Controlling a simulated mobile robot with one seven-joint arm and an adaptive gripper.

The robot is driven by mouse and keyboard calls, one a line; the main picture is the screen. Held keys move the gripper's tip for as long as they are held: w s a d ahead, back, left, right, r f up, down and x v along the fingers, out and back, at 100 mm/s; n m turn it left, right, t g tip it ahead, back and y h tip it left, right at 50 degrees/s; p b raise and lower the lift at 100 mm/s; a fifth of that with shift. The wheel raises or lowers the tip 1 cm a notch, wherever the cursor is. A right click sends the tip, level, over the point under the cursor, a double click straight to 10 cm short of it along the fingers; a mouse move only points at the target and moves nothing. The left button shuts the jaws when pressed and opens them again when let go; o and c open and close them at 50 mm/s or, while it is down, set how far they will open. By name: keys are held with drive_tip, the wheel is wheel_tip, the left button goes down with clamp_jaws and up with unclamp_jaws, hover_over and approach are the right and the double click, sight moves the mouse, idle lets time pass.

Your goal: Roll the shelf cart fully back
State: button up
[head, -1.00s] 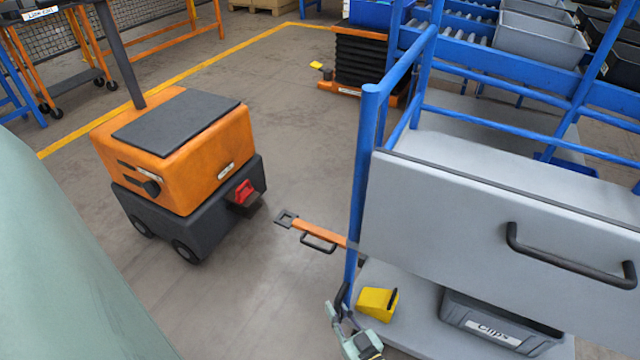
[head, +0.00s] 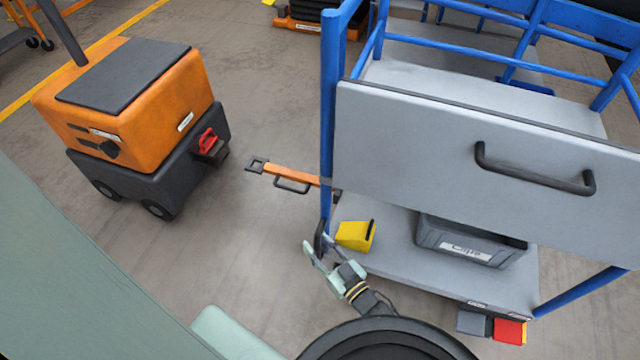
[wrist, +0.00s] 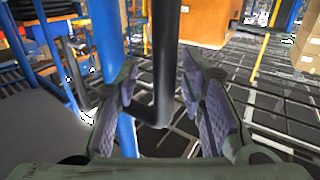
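The shelf cart (head: 430,140) has blue posts and grey panels and stands right of centre in the head view. A dark bar handle (head: 319,236) is at its near left post, and it shows large in the wrist view (wrist: 165,65). My gripper (head: 318,254) is beside that post, low down. In the wrist view my gripper (wrist: 159,82) has its fingers apart, with the dark bar in line with the gap between them. I see a gap beside the bar, and cannot tell whether either finger touches it. An orange drawbar (head: 288,176) sticks out left from the cart.
An orange and black tug (head: 140,110) with a red coupling (head: 207,141) stands left, apart from the drawbar. A yellow wedge (head: 356,235) and a grey clips bin (head: 470,240) rest on the cart's lower deck. Grey and red pedals (head: 490,326) are at its near edge.

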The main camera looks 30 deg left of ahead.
drive_tip(key=v, duration=1.2)
drive_tip(key=shift+r, duration=0.15)
